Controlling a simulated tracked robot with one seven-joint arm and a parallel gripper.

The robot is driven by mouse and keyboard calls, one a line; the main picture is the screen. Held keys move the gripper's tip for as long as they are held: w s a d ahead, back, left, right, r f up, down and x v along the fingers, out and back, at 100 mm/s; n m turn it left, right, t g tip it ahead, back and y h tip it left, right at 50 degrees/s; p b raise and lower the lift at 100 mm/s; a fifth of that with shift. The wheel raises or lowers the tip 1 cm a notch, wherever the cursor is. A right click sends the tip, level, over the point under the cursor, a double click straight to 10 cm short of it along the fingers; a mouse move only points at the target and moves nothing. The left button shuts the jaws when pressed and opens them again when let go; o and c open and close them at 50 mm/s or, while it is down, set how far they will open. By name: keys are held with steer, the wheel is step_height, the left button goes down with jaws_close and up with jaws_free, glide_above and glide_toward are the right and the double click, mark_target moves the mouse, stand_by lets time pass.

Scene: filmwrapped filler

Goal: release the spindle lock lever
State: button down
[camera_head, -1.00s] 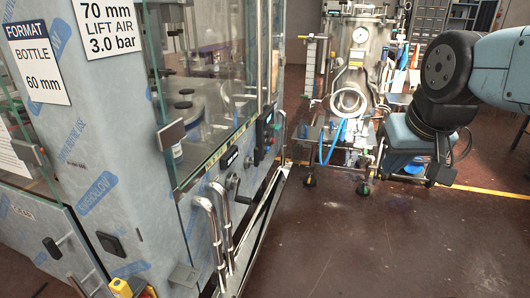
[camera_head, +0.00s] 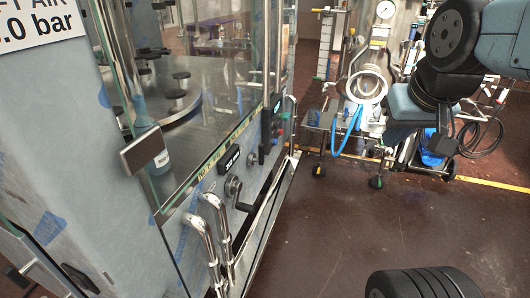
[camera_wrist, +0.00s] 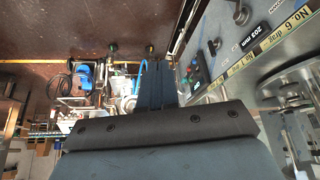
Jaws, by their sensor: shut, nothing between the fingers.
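On the side of the film-wrapped machine, a round metal hub with a black crank-like handle (camera_head: 233,187) sits below a small black display. I cannot tell whether this is the spindle lock lever; no label naming it is readable. In the wrist view, my gripper (camera_wrist: 155,66) is shut and empty, its dark fingers pointing at the floor and equipment beyond. The machine panel with a "203 mm" display (camera_wrist: 253,35) lies to the right of the fingers, apart from them. My gripper is out of the head view, where only upper arm links show.
Bent chrome pipes (camera_head: 215,235) stick out from the machine's near side. A glass guard (camera_head: 215,100) encloses bottles and discs above. A wheeled steel vessel unit with a blue hose (camera_head: 347,133) stands behind. The dark red floor (camera_head: 330,225) between is largely clear.

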steer(key=w+a+f+n+t+y, duration=0.1)
steer(key=w+a+f+n+t, duration=0.3)
steer(key=w, duration=0.6)
steer(key=w+a+f+n, duration=0.2)
steer(key=w+f, duration=0.4)
steer(key=w, duration=0.5)
steer(key=w+a+f+n+t+y, duration=0.1)
steer(key=w+a+f+n+t, duration=0.3)
steer(key=w, duration=0.6)
steer(key=w+a+f+n+t+y, duration=0.15)
steer(key=a+f+n, duration=0.25)
steer(key=f, duration=0.5)
steer(key=w+a+f+n+y, duration=0.1)
steer(key=w+a+f+n, duration=0.25)
steer(key=f, duration=0.55)
steer(key=s+a+f+n+t+y, duration=0.1)
steer(key=s+a+f+n+y, duration=0.2)
steer(key=s+f+n, duration=0.1)
step_height(320, 180, down, 2)
steer(key=shift+s+f+n, duration=0.1)
steer(key=shift+s+n, duration=0.2)
steer(key=shift+n, duration=0.45)
